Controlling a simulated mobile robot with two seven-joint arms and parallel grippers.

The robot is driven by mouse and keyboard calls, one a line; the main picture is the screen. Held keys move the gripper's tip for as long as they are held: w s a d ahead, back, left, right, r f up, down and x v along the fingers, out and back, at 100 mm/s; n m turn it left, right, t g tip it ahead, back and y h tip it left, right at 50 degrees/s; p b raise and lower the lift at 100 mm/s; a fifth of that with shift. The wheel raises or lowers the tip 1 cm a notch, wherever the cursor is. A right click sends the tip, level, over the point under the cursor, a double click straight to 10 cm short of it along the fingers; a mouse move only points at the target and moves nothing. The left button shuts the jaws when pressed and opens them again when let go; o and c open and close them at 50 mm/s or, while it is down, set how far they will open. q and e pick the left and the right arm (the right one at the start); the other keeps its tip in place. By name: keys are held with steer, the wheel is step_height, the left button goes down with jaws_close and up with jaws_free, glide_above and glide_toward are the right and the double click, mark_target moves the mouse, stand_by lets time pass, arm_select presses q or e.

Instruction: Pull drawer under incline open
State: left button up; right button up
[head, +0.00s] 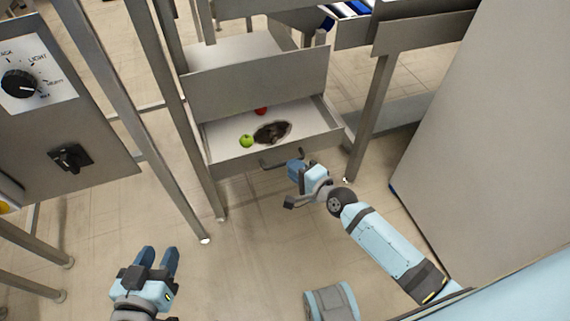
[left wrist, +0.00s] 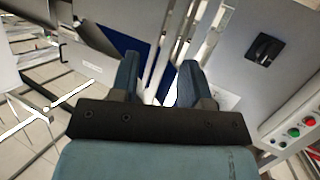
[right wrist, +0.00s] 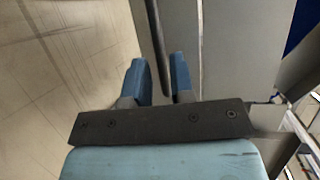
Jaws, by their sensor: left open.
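The grey drawer (head: 270,157) beneath the sloped metal unit stands open in the head view. Its white inside holds a green apple (head: 246,141), a small red item (head: 261,111) and a dark brown lump (head: 272,132). A dark bar handle (head: 281,160) is on its front. My right gripper (head: 295,170) is at the handle's right end. In the right wrist view the handle bar (right wrist: 157,40) runs between its parted fingers (right wrist: 160,78), with gaps visible. My left gripper (head: 158,259) is open and empty at the lower left, away from the drawer.
A control panel (head: 62,130) with a black dial and a switch stands at the left. Metal legs (head: 197,150) flank the drawer. A large grey panel (head: 490,130) stands at the right. The floor in front of the drawer is clear.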

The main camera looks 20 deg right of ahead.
arm_select(q)
steer(key=shift+w+d+r+t+h+b, duration=0.15)
steer(key=shift+w+d+r+t+h, duration=0.1)
steer(key=shift+r, duration=0.25)
steer(key=shift+w+d+r+t+h+b, duration=0.15)
steer(key=shift+d+r+t, duration=0.1)
steer(key=shift+r, duration=0.25)
arm_select(e)
steer(key=shift+x, duration=2.05)
jaws_close()
arm_select(q)
steer(key=shift+s+a, duration=0.1)
arm_select(e)
steer(key=shift+s, duration=0.1)
